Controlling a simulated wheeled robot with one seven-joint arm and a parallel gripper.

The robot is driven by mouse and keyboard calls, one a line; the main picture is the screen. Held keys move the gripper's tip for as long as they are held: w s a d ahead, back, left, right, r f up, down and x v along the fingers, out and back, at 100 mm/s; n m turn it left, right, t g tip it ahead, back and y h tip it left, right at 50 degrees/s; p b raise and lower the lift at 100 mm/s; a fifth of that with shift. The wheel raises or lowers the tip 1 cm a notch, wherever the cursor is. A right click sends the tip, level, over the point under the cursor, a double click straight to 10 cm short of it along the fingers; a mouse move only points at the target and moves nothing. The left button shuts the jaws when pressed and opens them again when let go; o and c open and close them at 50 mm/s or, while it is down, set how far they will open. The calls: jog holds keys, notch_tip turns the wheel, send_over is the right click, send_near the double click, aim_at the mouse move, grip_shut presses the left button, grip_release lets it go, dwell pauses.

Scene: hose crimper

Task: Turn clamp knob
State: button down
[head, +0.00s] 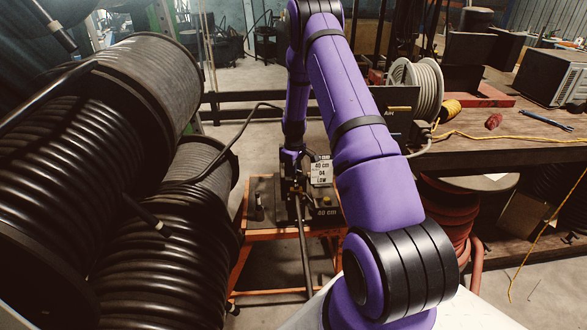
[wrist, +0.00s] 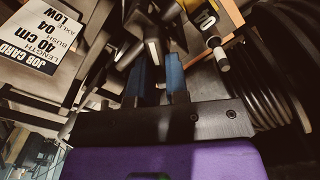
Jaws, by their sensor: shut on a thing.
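My gripper (wrist: 155,75) shows in the wrist view as two blue-padded fingers pointing up into the crimper. The fingers are shut on a dark part between their tips, which I take to be the clamp knob (wrist: 153,50); its outline is mostly hidden and its angle cannot be told. In the head view, my gripper (head: 292,172) is low over the crimper (head: 285,205), a dark machine on an orange stand. The knob cannot be made out there behind my wrist. A white job card (head: 321,172) stands beside my gripper and also shows in the wrist view (wrist: 42,35).
Large black hose reels (head: 150,90) crowd the left side. A wooden workbench (head: 490,150) on the right carries a pale cable reel (head: 416,88) and a grey box (head: 553,77). A hose (head: 303,245) hangs in front of the orange stand (head: 243,235). A black handle (wrist: 220,58) is right of the fingers.

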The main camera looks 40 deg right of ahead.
jog(key=m, duration=0.5)
jog(key=shift+d+m, duration=0.15)
jog(key=shift+m, duration=0.15)
jog(key=m, duration=0.5)
jog(key=shift+d, duration=0.15)
jog(key=m, duration=0.5)
jog(key=shift+s+d+m, duration=0.1)
jog(key=shift+s+m, duration=0.05)
jog(key=shift+m, duration=0.25)
jog(key=m, duration=0.5)
jog(key=shift+s+m, duration=0.15)
jog(key=shift+m, duration=0.25)
jog(key=c, duration=1.1)
grip_release()
notch_tip(320, 180, up, 11)
jog(key=shift+f, duration=0.1)
